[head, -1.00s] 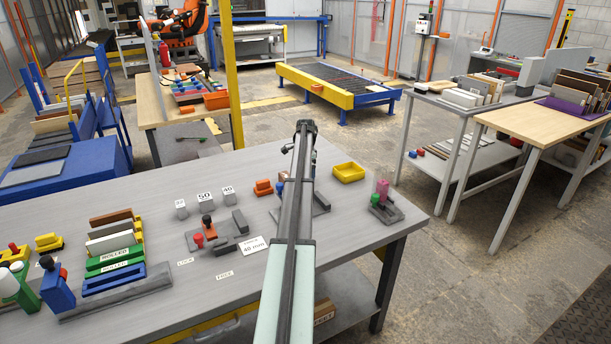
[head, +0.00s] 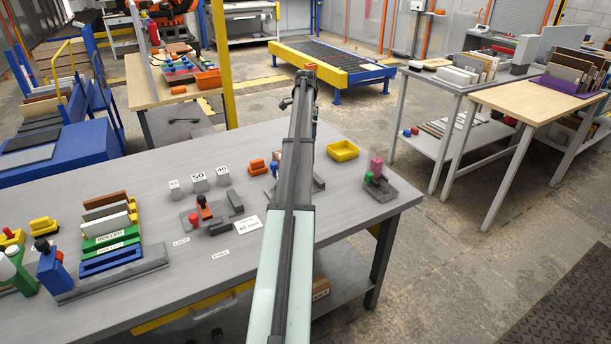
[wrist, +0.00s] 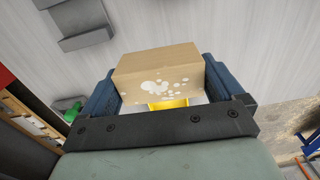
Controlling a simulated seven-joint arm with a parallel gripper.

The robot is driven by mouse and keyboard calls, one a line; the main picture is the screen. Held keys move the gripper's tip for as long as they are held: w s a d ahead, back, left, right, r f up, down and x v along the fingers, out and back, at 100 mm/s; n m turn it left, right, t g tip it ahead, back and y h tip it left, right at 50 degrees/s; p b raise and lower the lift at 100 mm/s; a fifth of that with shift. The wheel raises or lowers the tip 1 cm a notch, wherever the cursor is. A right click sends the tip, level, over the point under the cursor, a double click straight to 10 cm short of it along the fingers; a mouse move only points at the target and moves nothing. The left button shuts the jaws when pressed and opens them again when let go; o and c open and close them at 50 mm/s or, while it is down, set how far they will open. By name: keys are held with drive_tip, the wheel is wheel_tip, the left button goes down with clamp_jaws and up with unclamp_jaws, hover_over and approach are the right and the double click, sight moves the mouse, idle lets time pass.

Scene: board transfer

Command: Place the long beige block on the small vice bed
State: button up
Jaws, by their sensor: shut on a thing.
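My gripper (wrist: 158,88) is shut on the long beige block (wrist: 158,62) in the wrist view, its dark blue fingers on either side. The block's near face has white blotches. In the head view my arm hides the gripper and block. Several grey vice-like fixtures stand on the bench. One with a red and an orange-black knob (head: 212,222) is left of my arm. A smaller one with a green and a pink knob (head: 395,191) is near the right edge. Another is partly behind my arm (head: 318,184). I cannot tell which is the small vice bed.
The grey bench (head: 170,170) also holds a yellow bin (head: 343,151), numbered grey blocks (head: 198,182), a "40 mm" card (head: 249,223) and a rack of coloured boards (head: 112,262) at left. A grey fixture (wrist: 85,22) and green knob (wrist: 68,107) show in the wrist view.

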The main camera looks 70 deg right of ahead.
drive_tip(key=s+a, duration=0.2)
drive_tip(key=a, duration=0.5)
drive_tip(key=s+a, duration=0.3)
drive_tip(key=a, duration=0.4)
drive_tip(key=shift+w+f, duration=0.15)
drive_tip(key=shift+f, duration=2.5)
drive_tip(key=shift+w+f, duration=0.1)
drive_tip(key=shift+f, duration=2.55)
drive_tip(key=shift+f, duration=0.1)
drive_tip(key=o, duration=0.7)
wheel_tip(320, 180, up, 12)
drive_tip(key=shift+r, duration=0.15)
